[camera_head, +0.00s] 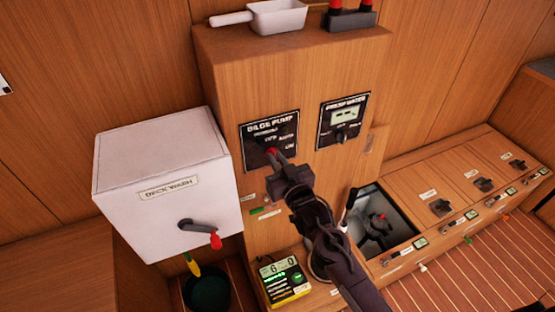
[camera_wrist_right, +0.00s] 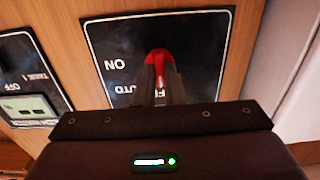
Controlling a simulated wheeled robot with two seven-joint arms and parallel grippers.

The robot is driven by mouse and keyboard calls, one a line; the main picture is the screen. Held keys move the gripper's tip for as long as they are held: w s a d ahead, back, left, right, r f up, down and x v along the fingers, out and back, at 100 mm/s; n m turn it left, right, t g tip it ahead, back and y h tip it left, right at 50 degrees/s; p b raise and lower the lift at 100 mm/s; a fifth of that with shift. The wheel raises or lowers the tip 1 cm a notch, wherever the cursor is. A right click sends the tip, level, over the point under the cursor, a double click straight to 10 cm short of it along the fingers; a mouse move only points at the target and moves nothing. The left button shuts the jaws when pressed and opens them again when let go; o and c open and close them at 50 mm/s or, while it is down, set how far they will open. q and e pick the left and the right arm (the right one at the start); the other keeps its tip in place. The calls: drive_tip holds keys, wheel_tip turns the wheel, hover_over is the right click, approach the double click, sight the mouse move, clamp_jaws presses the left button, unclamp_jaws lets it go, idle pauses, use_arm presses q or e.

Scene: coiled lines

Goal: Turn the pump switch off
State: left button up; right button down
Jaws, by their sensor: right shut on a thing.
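The black "BILGE PUMP" panel (camera_head: 287,125) is on the front of the wooden cabinet. Its red switch knob (camera_head: 271,151) is at the panel's lower middle, partly hidden by my gripper. In the right wrist view the panel (camera_wrist_right: 105,45) appears turned over, with the red knob (camera_wrist_right: 158,56) between my fingers. My right gripper (camera_head: 275,160) is shut on this knob, its fingers also showing in the right wrist view (camera_wrist_right: 158,78). The knob's exact setting is hard to read. My left gripper is not in view.
A "FRESH WATER" panel (camera_head: 343,118) is right of the bilge panel. A white "DECK WASH" box (camera_head: 165,165) with a red-tipped lever (camera_head: 215,240) juts out at left. An open hatch (camera_head: 376,215) is at lower right, and a yellow meter (camera_head: 284,278) sits below.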

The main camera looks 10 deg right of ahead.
idle(0.3)
drive_tip(key=c, duration=1.5)
unclamp_jaws()
drive_tip(key=shift+s, duration=0.1)
drive_tip(key=s, duration=0.2)
drive_tip(key=s+d+b, duration=0.1)
drive_tip(key=s, duration=0.2)
drive_tip(key=s+b, duration=0.1)
drive_tip(key=s, duration=0.1)
drive_tip(key=shift+s+d, duration=0.2)
drive_tip(key=shift+d, duration=0.05)
